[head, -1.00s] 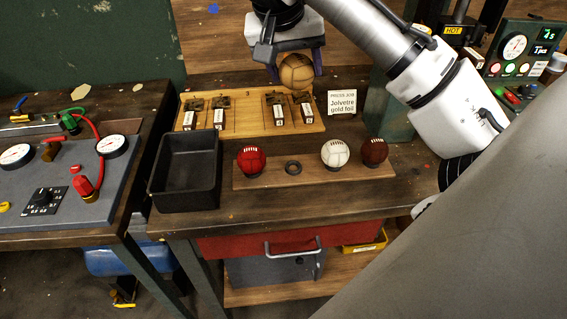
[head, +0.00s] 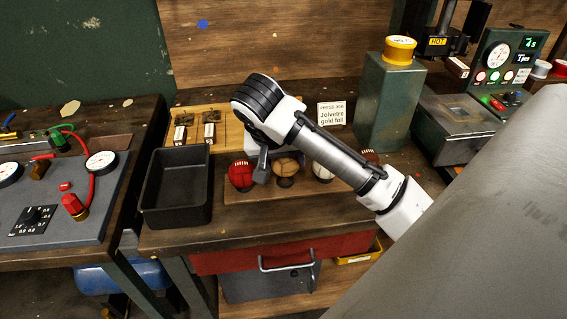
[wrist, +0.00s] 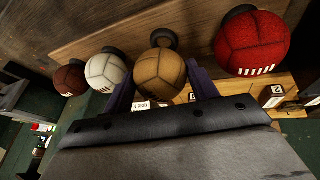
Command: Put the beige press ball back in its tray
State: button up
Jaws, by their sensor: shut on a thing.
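The beige ball (head: 286,167) is between my gripper's fingers, low over the wooden ball board. In the wrist view the beige ball (wrist: 160,78) sits between two purple fingers of my gripper (wrist: 163,86), which is shut on it. A dark ring (wrist: 163,38) shows just past the ball; I cannot tell whether the ball rests on it. The red ball (head: 241,175) stands to its left and the white ball (head: 322,171) to its right in the head view. The black tray (head: 147,190) is empty, left of the board (head: 238,197).
A dark red ball (head: 371,157) stands at the row's right end, partly hidden by my arm. Behind is a wooden rack (head: 165,143) with small stamped blocks. A sign (head: 331,114) and a green pillar (head: 388,105) stand behind right. Neighbouring balls are close.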

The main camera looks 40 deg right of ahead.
jog(key=shift+f, duration=0.75)
jog(key=shift+f, duration=0.3)
jog(key=o, duration=1.1)
jog(key=shift+r, duration=0.15)
jog(key=shift+r, duration=0.25)
jog(key=v, duration=1.2)
jog(key=shift+s, duration=0.1)
jog(key=shift+a+f, duration=0.1)
jog(key=shift+f, duration=0.05)
